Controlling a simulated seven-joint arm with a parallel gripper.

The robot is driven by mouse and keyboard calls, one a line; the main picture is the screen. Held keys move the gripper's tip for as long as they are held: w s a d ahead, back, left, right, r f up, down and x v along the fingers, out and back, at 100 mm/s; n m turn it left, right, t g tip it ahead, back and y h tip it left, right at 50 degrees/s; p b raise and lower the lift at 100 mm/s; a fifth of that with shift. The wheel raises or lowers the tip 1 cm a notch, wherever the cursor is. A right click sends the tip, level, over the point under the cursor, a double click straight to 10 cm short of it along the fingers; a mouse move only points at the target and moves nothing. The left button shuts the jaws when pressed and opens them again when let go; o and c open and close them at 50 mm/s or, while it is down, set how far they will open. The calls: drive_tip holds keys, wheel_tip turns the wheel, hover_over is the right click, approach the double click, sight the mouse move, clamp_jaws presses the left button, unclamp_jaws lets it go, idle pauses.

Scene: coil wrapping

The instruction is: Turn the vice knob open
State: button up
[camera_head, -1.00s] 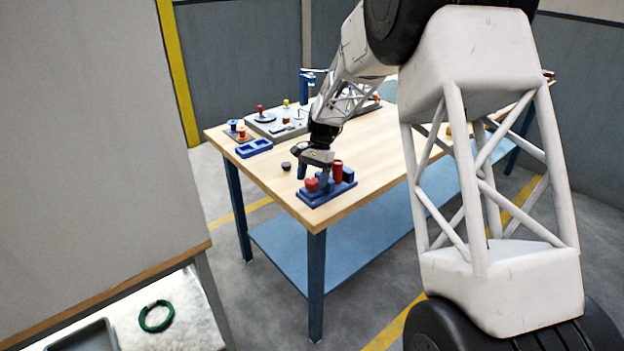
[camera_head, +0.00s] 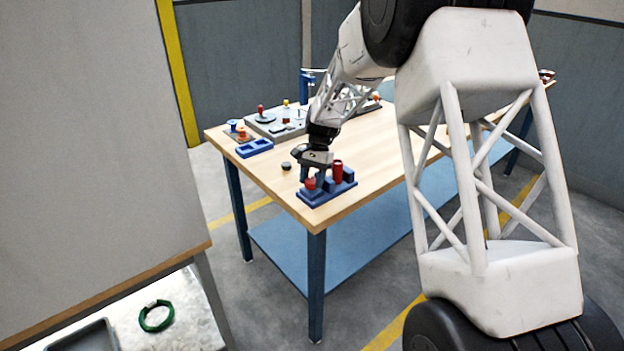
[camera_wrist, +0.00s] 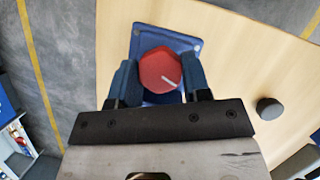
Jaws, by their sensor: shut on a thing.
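The red vice knob (camera_wrist: 160,70) carries a white line on its face, which points to the lower right in the wrist view. In the head view the knob (camera_head: 310,184) sits at the left end of the blue vice (camera_head: 318,196) at the table's near corner. My gripper (camera_wrist: 160,75) is over the vice, its two blue fingers on either side of the knob and shut on it. The gripper also shows in the head view (camera_head: 315,178). The vice base (camera_wrist: 150,40) shows behind the knob in the wrist view. A red cylinder (camera_head: 338,171) stands on the vice.
A small dark round piece (camera_head: 286,165) lies on the wooden table (camera_head: 375,150) left of my gripper. A blue tray (camera_head: 254,148) and a grey board (camera_head: 265,127) with several parts are farther back. A green coil (camera_head: 156,316) lies on another surface at lower left.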

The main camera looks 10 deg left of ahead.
drive_tip(key=n, duration=0.2)
drive_tip(key=n+h, duration=0.1)
drive_tip(key=n, duration=0.1)
drive_tip(key=shift+n+g+h, duration=0.3)
drive_tip(key=o, duration=0.9)
